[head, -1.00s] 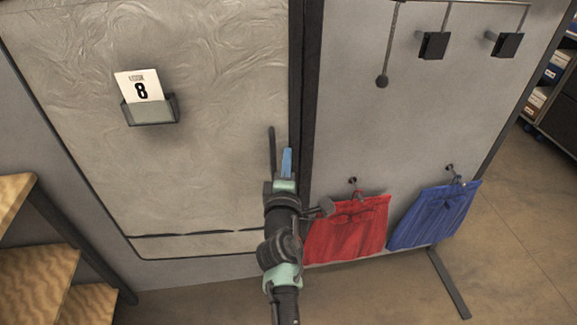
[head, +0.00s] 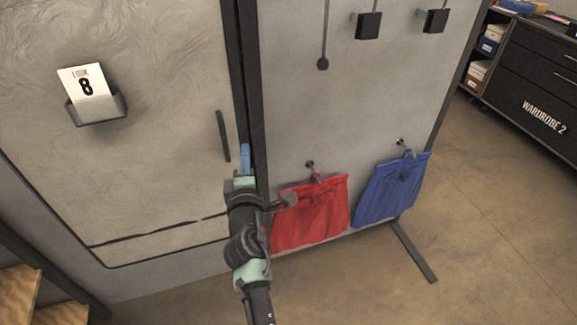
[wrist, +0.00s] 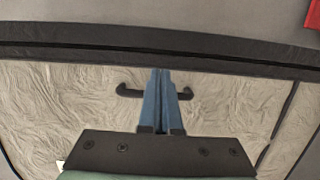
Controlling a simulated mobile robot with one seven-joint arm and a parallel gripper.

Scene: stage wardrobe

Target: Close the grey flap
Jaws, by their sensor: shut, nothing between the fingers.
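The grey flap (head: 160,170) is a large creased panel at the left of the head view, against a dark upright post (head: 240,80). It also fills much of the wrist view (wrist: 70,105). Its black bar handle (head: 223,136) stands near its right edge; in the wrist view the handle (wrist: 130,90) shows on both sides of my fingers. My gripper (head: 245,158) has blue fingers pressed together, just right of the handle in the head view. In the wrist view, my gripper (wrist: 160,75) overlaps the handle's middle; I cannot tell whether they touch. I cannot tell whether the flap sits flush.
A holder (head: 97,107) with a card marked 8 is on the flap. Red (head: 310,213) and blue (head: 392,190) cloths hang on the panel to the right, under square black knobs (head: 369,25). Wooden steps (head: 18,288) stand lower left. Floor at right is open.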

